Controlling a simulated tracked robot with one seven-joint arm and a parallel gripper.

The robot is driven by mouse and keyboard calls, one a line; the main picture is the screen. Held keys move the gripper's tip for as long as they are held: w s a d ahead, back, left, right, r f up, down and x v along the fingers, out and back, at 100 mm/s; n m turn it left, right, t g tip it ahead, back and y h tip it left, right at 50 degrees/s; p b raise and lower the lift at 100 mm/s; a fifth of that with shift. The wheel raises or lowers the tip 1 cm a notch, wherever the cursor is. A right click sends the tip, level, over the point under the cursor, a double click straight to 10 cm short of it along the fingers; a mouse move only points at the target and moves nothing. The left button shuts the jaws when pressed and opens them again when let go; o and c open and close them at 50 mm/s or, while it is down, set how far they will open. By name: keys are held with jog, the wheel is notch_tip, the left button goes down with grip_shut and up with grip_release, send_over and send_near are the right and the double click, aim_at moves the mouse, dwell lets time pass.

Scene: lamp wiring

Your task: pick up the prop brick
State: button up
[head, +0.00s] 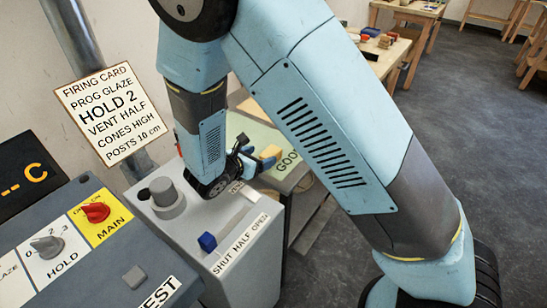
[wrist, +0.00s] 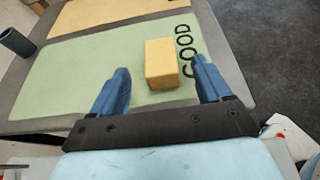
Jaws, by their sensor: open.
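A yellow brick (wrist: 161,64), likely the prop brick, lies on the green mat (wrist: 75,72) beside the word GOOD in the wrist view. My gripper (wrist: 161,70) is open, with one blue finger to the left of the brick and one to the right. Gaps show between the brick and both fingers, and I cannot tell the height between them. In the head view a yellow block (head: 270,152), apparently the same brick, shows just beyond my gripper, which is partly hidden by my arm.
A tan area (wrist: 110,12) lies beyond the green mat. A dark cylinder (wrist: 17,42) stands at the left. In the head view a grey box with a blue slider (head: 207,241) and a control panel (head: 70,250) stand close to my arm. A firing card (head: 110,112) hangs behind.

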aim_at(271, 151)
jog(key=x, duration=0.9)
jog(key=shift+s+f, duration=0.1)
jog(key=c, duration=1.1)
